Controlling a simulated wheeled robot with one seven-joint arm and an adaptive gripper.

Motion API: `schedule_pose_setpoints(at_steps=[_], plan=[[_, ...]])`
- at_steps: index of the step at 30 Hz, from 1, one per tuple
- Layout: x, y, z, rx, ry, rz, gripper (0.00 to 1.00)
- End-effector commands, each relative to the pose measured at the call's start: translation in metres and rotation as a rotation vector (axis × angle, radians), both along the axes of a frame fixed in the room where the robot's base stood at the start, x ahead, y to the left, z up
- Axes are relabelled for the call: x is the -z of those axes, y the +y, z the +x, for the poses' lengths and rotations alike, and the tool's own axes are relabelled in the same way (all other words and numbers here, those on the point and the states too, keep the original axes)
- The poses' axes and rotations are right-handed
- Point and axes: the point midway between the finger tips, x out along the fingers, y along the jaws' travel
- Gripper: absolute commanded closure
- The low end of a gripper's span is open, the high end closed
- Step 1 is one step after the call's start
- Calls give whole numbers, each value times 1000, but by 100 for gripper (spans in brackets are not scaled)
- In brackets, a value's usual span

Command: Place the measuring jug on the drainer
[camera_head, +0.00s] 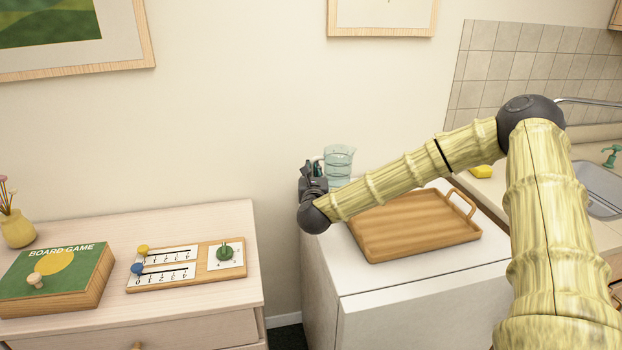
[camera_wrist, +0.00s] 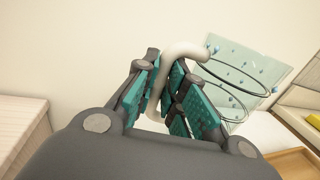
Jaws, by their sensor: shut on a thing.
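The measuring jug (camera_head: 340,156) is clear and bluish, upright, above the back left of the white cabinet. My gripper (camera_head: 316,172) is at its left side. In the wrist view, my gripper (camera_wrist: 164,88) is shut on the jug's thick pale handle (camera_wrist: 184,50); the clear body (camera_wrist: 235,88) shows as dark rim lines to the right. Behind it is a pale teal panel with blue-tipped pegs (camera_wrist: 289,72), which looks like the drainer. In the head view the jug and my arm hide most of that spot. I cannot tell whether the jug touches it.
A wooden tray (camera_head: 415,232) with raised handles lies on the white cabinet (camera_head: 430,281), just right of the jug. A sink (camera_head: 597,188) and yellow sponge (camera_head: 481,171) are at the right. A dresser (camera_head: 200,298) at left holds a board game (camera_head: 58,278) and wooden counter board (camera_head: 187,268).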

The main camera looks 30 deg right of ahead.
Motion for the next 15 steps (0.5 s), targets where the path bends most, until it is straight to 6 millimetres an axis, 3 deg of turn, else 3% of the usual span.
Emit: schedule_pose_setpoints(at_steps=[7,15], plan=[[6,1,8,0,2,-1,100],[34,2,7,0,2,-1,100]])
